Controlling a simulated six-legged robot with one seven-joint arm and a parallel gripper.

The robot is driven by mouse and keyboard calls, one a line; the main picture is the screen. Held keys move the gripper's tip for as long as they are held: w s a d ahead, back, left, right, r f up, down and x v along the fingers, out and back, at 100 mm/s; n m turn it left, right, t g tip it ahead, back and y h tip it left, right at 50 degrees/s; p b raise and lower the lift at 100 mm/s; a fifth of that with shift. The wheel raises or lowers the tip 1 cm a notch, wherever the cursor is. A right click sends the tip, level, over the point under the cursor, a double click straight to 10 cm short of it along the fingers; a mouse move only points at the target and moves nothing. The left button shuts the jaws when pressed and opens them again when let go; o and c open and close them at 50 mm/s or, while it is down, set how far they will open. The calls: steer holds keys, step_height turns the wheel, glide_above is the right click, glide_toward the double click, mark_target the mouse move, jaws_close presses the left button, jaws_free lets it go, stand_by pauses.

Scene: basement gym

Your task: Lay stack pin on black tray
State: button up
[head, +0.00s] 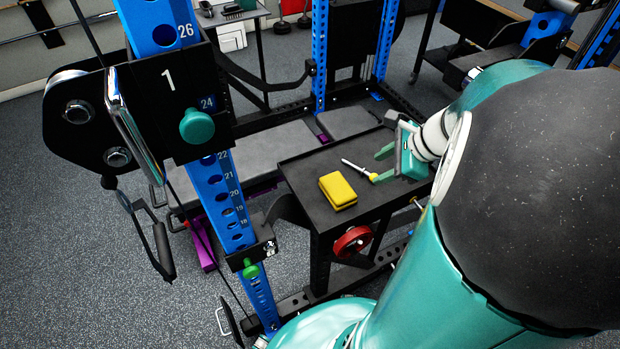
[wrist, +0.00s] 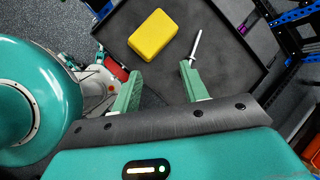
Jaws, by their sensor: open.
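The stack pin (head: 356,169) has a silver shaft and a yellow knob, and appears to lie on the black tray (head: 300,176). In the wrist view the pin's shaft (wrist: 196,46) extends from beside the tip of the right finger, and its knob end is hidden. My gripper (head: 383,165) is low over the right part of the tray, its two green fingers spread with nothing between them. It also shows open in the wrist view (wrist: 160,80). One fingertip is right by the knob; I cannot tell whether they touch.
A yellow block (head: 338,190) lies on the tray left of the pin, also seen in the wrist view (wrist: 152,35). A small grey-black item (head: 392,117) is at the tray's far corner. A blue rack upright (head: 222,195) stands left of the tray. The tray's left part is clear.

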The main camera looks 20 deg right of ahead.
steer(key=s+a+r+n+h, duration=0.1)
steer(key=a+r+n, duration=0.4)
steer(key=a+n, duration=0.5)
steer(key=s+a+r+n+h, duration=0.2)
steer(key=a+r+n, duration=0.3)
steer(key=a+n, duration=0.5)
steer(key=s+n, duration=0.1)
steer(key=n, duration=0.3)
steer(key=shift+a+h, duration=0.2)
steer(key=shift+h, duration=0.1)
steer(key=shift+s, duration=0.15)
steer(key=shift+c, duration=0.8)
steer(key=shift+d, duration=0.15)
